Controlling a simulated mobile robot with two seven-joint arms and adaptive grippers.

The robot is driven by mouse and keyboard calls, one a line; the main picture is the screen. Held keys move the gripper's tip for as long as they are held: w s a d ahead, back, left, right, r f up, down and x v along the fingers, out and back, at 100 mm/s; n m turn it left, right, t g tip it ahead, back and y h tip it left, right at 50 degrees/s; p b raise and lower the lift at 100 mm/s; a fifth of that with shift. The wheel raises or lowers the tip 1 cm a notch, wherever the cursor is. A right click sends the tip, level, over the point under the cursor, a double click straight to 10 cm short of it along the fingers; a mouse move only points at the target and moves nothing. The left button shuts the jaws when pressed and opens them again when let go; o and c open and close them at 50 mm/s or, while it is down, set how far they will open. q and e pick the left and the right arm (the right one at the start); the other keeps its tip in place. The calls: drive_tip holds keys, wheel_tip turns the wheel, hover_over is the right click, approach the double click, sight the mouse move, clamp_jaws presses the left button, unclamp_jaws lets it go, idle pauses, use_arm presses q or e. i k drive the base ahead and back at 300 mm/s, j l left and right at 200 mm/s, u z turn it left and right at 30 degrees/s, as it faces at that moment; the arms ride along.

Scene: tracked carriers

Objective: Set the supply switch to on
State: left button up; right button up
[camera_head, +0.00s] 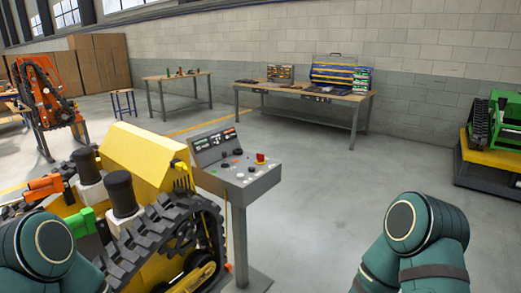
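A grey control console (262,184) stands on a post just left of the middle. Its sloped top carries several small knobs and buttons, with a red mushroom button (260,158) on a yellow base at the right. Its upright back panel (213,147) has dark displays and small labels. The controls are too small to tell which is the supply switch or how it is set. Of my arms, only teal links show, at the bottom left and bottom right. Neither gripper is in view.
A yellow tracked carrier (146,157) stands close against the console's left side. Workbenches (345,98) with tools line the back wall. A green tracked machine (497,122) sits on a platform at the right. The floor right of the console is clear.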

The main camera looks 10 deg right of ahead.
sight(259, 157)
drive_tip(key=i+l+u, duration=0.3)
drive_tip(key=i+l, duration=1.3)
drive_tip(key=l, duration=0.15)
